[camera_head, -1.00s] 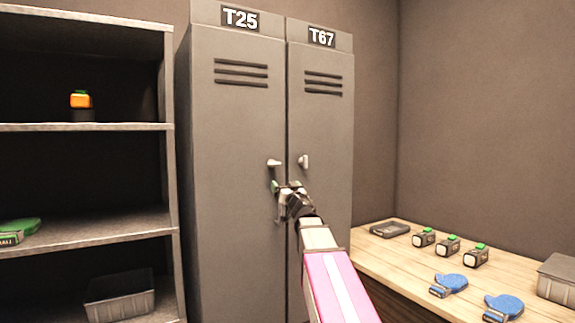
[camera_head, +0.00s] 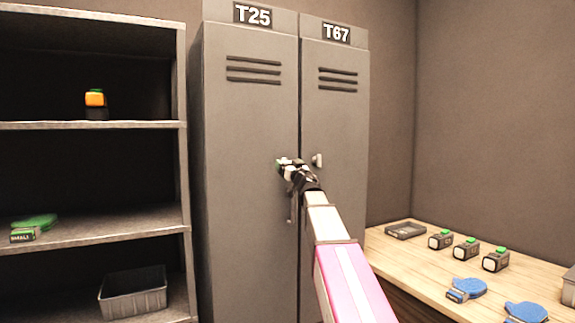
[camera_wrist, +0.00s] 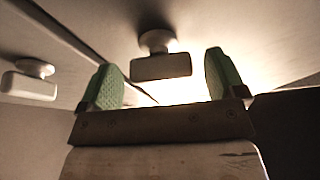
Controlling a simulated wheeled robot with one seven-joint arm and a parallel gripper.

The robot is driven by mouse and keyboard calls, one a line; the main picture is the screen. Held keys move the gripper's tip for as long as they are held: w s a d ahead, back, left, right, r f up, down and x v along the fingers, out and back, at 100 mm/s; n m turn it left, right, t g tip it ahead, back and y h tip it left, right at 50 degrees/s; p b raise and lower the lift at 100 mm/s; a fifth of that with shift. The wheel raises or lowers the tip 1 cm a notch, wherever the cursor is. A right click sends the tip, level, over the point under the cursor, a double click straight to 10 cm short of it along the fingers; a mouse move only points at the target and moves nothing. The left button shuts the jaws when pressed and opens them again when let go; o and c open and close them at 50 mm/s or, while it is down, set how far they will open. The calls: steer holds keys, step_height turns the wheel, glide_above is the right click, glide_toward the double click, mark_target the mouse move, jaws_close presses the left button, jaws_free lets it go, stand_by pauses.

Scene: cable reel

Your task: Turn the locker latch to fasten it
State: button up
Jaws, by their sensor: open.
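My gripper (camera_head: 284,166) is in front of the T25 locker door (camera_head: 245,130), at latch height near the seam with the T67 locker door (camera_head: 345,125). A second latch (camera_wrist: 30,82) shows at the left, across the seam. The T67 latch (camera_head: 317,160) shows right of my gripper in the head view.
A vertical handle (camera_head: 291,207) is below my gripper. A wooden table (camera_head: 415,262) at the right holds several small devices and blue items.

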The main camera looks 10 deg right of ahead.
steer(key=shift+w+a+r, duration=0.15)
steer(key=shift+w+r, duration=0.1)
steer(key=shift+w, duration=0.3)
steer(key=c, duration=0.9)
